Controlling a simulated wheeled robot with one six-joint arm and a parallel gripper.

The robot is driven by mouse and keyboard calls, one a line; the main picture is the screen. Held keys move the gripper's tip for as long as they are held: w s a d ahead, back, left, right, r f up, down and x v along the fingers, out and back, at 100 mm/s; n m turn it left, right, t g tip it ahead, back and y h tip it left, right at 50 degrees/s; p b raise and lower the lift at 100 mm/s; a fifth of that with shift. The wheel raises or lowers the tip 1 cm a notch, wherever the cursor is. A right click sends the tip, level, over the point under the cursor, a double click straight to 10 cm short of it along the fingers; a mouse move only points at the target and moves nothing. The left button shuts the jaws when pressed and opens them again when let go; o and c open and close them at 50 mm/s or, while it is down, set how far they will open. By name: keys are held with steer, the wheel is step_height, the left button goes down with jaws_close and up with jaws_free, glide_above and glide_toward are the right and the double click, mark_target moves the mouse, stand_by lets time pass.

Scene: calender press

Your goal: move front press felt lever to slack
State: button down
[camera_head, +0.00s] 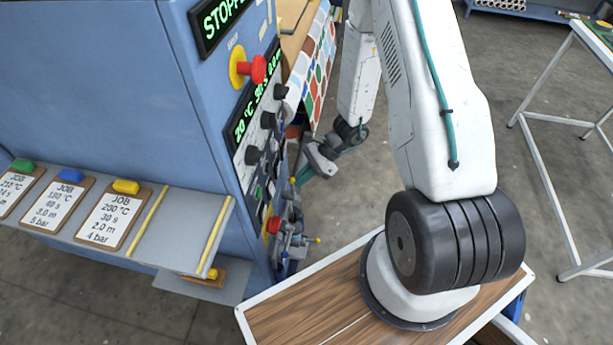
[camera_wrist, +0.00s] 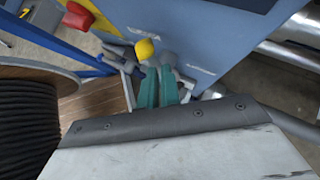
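In the wrist view a lever with a yellow knob (camera_wrist: 145,49) stands against the blue press panel, just past my fingertips. I cannot read the small labels beside it, so which lever it is and its setting are unclear. My gripper (camera_wrist: 160,85) has teal fingers close together, pointing at the panel beside grey lever parts. I cannot tell whether they touch the lever or leave a gap. In the head view my gripper (camera_head: 303,175) is small and partly hidden, beside the press's side. A yellow-tipped lever (camera_head: 317,240) shows low on that side.
The blue press (camera_head: 110,85) carries a control panel with a red knob (camera_head: 259,69) and a "STOPPED" display (camera_head: 220,18). A shelf (camera_head: 185,240) with job cards juts out in front. A white-framed table (camera_head: 560,150) stands at the right, with open floor between.

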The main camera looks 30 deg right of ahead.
steer(key=s+d+f+v, duration=0.1)
steer(key=d+f+v, duration=0.1)
steer(key=v, duration=1.1)
steer(key=s+a+r+n+h, duration=0.3)
steer(key=s+r+n, duration=0.3)
steer(key=r, duration=0.6)
steer(key=s+a+r+n+h, duration=0.3)
steer(key=s+r+n, duration=0.4)
steer(key=r, duration=0.5)
steer(key=s+a+r+n+h, duration=0.3)
steer(key=s+a+r+n, duration=0.2)
steer(key=r, duration=0.7)
steer(key=shift+s+a+n+t, duration=0.15)
steer(key=shift+s+n+t, duration=0.25)
steer(key=shift+s+n, duration=0.5)
steer(key=shift+s, duration=0.2)
